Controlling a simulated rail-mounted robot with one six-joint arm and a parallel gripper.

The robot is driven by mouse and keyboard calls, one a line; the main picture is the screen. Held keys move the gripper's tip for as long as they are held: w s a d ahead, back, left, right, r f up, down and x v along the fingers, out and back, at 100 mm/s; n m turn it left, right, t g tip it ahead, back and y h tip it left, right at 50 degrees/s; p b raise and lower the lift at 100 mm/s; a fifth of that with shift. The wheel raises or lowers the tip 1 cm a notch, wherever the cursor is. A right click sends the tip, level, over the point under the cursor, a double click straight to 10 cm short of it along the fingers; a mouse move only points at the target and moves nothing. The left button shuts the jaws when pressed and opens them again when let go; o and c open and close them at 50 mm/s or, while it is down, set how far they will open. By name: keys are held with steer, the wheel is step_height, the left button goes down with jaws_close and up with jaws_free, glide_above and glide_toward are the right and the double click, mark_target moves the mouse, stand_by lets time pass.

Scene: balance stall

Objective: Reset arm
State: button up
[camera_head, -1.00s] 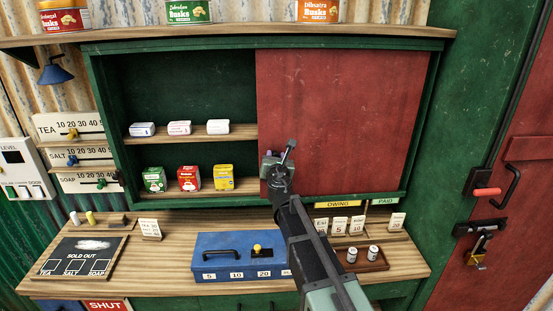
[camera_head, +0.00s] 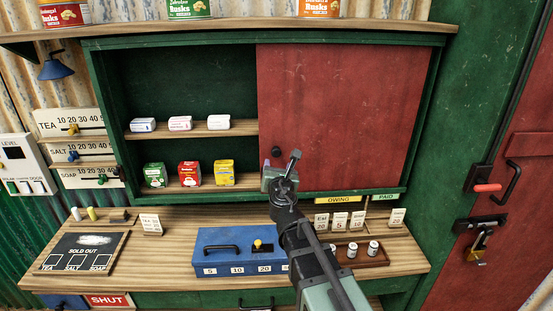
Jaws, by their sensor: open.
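My gripper (camera_head: 279,166) is near the middle of the view, in front of the lower left corner of the red sliding panel (camera_head: 345,110). Its jaws are open and I see nothing between them. A round dark knob (camera_head: 276,151) on the panel shows just above and beside the gripper. My arm reaches up from the bottom of the view and hides part of the counter and of the blue box's right end. I cannot tell how far the gripper is from the panel.
The blue box (camera_head: 225,237) and a tray (camera_head: 375,262) with small cylinders stand on the counter (camera_head: 180,270) around my arm. Small cartons (camera_head: 189,174) stand on the cabinet's open left shelves. A sold out board (camera_head: 80,252) lies at the left. A red door (camera_head: 500,200) is at the right.

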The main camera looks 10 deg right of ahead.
steer(key=shift+s+a, duration=0.1)
steer(key=shift+s, duration=0.8)
steer(key=s+d+f+m+g+h, duration=0.3)
steer(key=s+d+f+m+g, duration=0.1)
steer(key=m, duration=0.6)
steer(key=s+d+f+m+g+h, duration=0.3)
steer(key=s+d+f+m+g, duration=0.15)
steer(key=m, duration=0.65)
steer(key=s+a+f+m+g+y, duration=0.2)
steer(key=s+f+m+g+y, duration=0.2)
steer(key=s, duration=0.3)
steer(key=s+a+f+m+g+y, duration=0.3)
steer(key=s+f+m+g, duration=0.1)
steer(key=s+m, duration=0.3)
steer(key=shift+s+f+g+y, duration=0.4)
steer(key=shift+s+g, duration=0.05)
steer(key=shift+g, duration=0.3)
